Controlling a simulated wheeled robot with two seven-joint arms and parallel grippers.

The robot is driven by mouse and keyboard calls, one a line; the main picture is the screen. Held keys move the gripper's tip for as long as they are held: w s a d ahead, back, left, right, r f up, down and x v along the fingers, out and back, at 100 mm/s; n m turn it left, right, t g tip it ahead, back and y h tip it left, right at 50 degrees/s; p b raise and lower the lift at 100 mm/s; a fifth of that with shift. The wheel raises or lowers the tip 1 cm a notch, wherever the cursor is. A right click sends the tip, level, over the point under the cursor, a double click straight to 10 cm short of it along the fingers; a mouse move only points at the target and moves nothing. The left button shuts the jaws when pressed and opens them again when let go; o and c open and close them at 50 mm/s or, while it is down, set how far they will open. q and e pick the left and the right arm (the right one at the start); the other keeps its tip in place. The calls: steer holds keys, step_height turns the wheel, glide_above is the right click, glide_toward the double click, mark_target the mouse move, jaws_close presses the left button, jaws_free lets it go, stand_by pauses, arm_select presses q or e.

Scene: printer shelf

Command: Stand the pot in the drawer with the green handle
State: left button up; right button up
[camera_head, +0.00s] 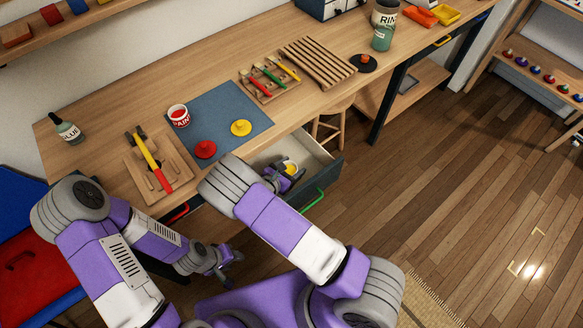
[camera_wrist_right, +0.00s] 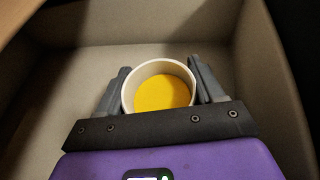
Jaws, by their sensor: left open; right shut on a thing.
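The pot is a small white-rimmed cup with yellow inside; it shows in the right wrist view (camera_wrist_right: 158,90) and in the head view (camera_head: 291,167). My right gripper (camera_wrist_right: 160,88) is shut on the pot, one finger on each side, inside the open drawer (camera_head: 318,165). The pot looks upright; whether its base touches the drawer floor I cannot tell. The drawer has a green handle (camera_head: 313,199) on its dark front. My left gripper (camera_head: 229,268) is open and empty, low in front of the bench, left of the drawer.
On the bench (camera_head: 110,100) are a blue mat (camera_head: 225,110) with a paint pot (camera_head: 179,116) and red and yellow lids, a tool rack (camera_head: 160,170), and a screwdriver rack (camera_head: 268,85). A red handle (camera_head: 180,211) is left of the open drawer. The drawer floor around the pot looks bare.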

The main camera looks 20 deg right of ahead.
steer(key=shift+f+b, duration=0.55)
steer(key=shift+f, duration=0.1)
steer(key=o, duration=1.2)
steer(key=shift+c, duration=0.2)
steer(key=shift+r+p, duration=0.5)
steer(key=shift+r, duration=0.05)
steer(key=p+v, duration=0.1)
steer(key=v, duration=0.5)
steer(key=shift+s+a+r, duration=0.15)
steer(key=shift+a+r, duration=0.05)
steer(key=shift+r, duration=0.05)
steer(key=shift+s+a+r, duration=0.15)
steer(key=shift+s+a, duration=0.2)
steer(key=shift+a, duration=0.05)
steer(key=shift+p, duration=0.3)
